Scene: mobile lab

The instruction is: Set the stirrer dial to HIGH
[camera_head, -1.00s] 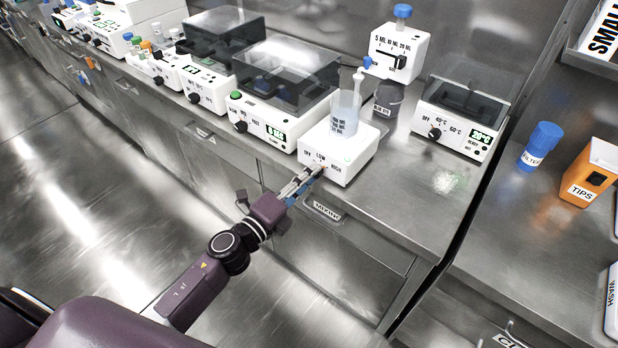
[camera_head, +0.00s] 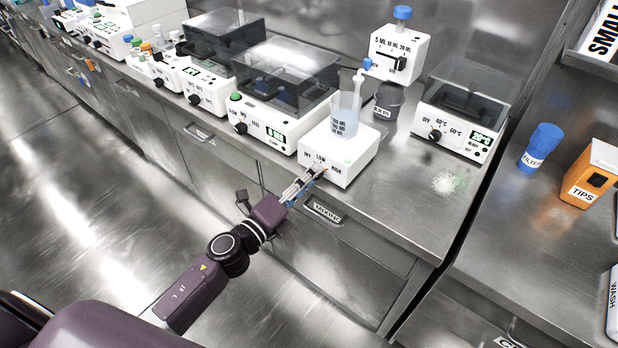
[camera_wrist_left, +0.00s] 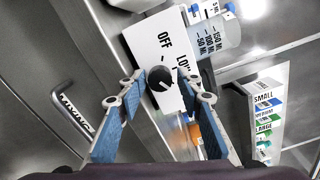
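The white stirrer (camera_head: 345,172) stands near the bench's front edge, with OFF, LOW and HIGH printed on its front. A beaker (camera_head: 345,118) with clear liquid stands on its plate. My left gripper (camera_head: 318,170) is at the stirrer's front face and hides the dial in the head view. In the left wrist view the black dial (camera_wrist_left: 160,79) shows between the two fingertips of my left gripper (camera_wrist_left: 160,92). The fingers are spread, with a gap visible on both sides of the dial. OFF is readable there; LOW is partly covered and HIGH is hidden. My right gripper is not in view.
A drawer handle (camera_head: 325,212) sits just below the stirrer. A lidded device with a green button (camera_head: 236,97) stands close on the left. A grey cup (camera_head: 388,101) and a heater with a temperature dial (camera_head: 435,135) stand to the right. The floor in front is clear.

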